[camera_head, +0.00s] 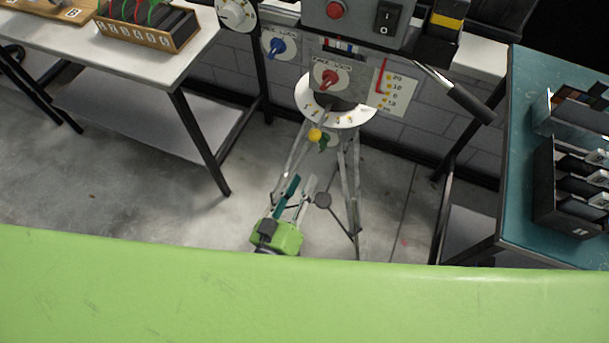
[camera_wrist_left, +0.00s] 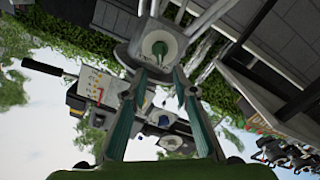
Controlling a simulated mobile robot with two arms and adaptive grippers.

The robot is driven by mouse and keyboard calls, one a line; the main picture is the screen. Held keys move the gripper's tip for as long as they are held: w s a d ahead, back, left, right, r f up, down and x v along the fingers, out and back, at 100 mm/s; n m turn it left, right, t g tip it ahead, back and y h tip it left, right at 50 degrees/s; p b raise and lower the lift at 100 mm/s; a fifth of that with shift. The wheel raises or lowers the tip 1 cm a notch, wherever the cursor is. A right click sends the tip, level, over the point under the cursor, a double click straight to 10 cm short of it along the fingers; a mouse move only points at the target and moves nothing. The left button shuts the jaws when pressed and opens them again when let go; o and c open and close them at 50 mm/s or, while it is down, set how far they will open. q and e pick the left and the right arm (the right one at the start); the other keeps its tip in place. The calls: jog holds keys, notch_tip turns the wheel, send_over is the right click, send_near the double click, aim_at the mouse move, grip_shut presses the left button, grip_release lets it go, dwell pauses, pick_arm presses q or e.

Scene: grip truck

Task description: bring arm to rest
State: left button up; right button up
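The rest of the left arm is hidden behind my green body edge in the head view. My right gripper does not show in either view.
A control panel with a red knob (camera_head: 331,78) and a yellow ball (camera_head: 315,135) stand above the gripper. A white table (camera_head: 150,62) is at left, a teal table (camera_head: 524,130) with dark racks at right. Concrete floor (camera_head: 130,190) lies clear at left.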

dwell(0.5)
pick_arm(q)
jog(key=s+a+f+m+g+y, duration=0.1)
jog(key=s+a+f+g, duration=0.15)
jog(key=f, duration=0.65)
jog(key=s+a+f+m+g+y, duration=0.1)
jog(key=s+a+f+g, duration=0.2)
jog(key=f, duration=0.6)
jog(key=s+a+f+m+g, duration=0.15)
jog(key=s+f, duration=0.25)
jog(key=f, duration=0.5)
jog(key=s+a+f+g+y, duration=0.1)
jog(key=s+a+f+g, duration=0.3)
jog(key=s, duration=0.8)
jog(key=s+a+f+m+g+y, duration=0.1)
jog(key=s+a+f+g+y, duration=0.1)
jog(key=s+a+f+g, duration=0.3)
jog(key=s+a+f, duration=0.3)
jog(key=s+f, duration=0.3)
jog(key=s, duration=0.1)
jog(key=shift+s+a+y, duration=0.25)
jog(key=shift+a+y, duration=0.05)
jog(key=shift+a, duration=0.1)
